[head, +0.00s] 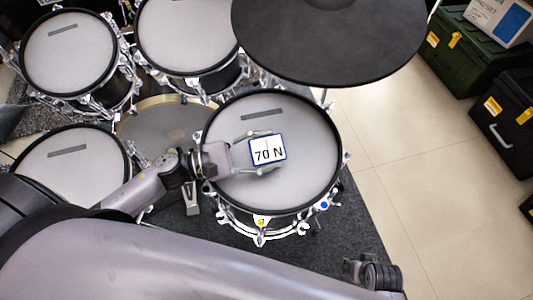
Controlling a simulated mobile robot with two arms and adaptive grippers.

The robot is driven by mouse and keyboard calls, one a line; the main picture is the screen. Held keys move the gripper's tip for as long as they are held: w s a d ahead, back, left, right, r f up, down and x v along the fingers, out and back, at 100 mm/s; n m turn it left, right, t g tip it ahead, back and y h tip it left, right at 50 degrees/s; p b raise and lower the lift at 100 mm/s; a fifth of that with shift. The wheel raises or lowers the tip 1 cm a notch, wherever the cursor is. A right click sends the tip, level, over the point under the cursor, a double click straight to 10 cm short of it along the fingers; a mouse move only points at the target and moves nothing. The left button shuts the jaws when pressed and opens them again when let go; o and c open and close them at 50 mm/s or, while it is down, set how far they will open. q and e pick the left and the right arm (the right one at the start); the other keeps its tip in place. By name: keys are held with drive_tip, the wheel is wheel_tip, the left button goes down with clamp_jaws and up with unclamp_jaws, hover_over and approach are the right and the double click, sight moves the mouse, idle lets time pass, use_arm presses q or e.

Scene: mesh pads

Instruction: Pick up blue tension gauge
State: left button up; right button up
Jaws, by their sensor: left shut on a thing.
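The blue tension gauge (268,150) shows in the head view as a small square with a blue edge and a white face reading "70 N". It is over the mesh pad of the front drum (300,185). My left gripper (266,152) comes in from the left, with one finger along the gauge's far side and one along its near side, shut on it. I cannot tell whether the gauge touches the pad. My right gripper (374,273) is at the bottom right, partly visible over the floor, and its fingers are not clear.
More drum pads stand at the left (68,52) and back (186,35). A large black cymbal pad (330,35) overhangs the back of the front drum. Dark cases (505,110) stand at the right. Tiled floor (425,190) is clear between drum and cases.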

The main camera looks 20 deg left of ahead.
use_arm(q)
drive_tip(key=c, duration=0.7)
drive_tip(key=shift+c, duration=0.2)
use_arm(e)
drive_tip(key=shift+s+f, duration=0.1)
drive_tip(key=shift+s, duration=0.15)
drive_tip(key=shift+w, duration=0.1)
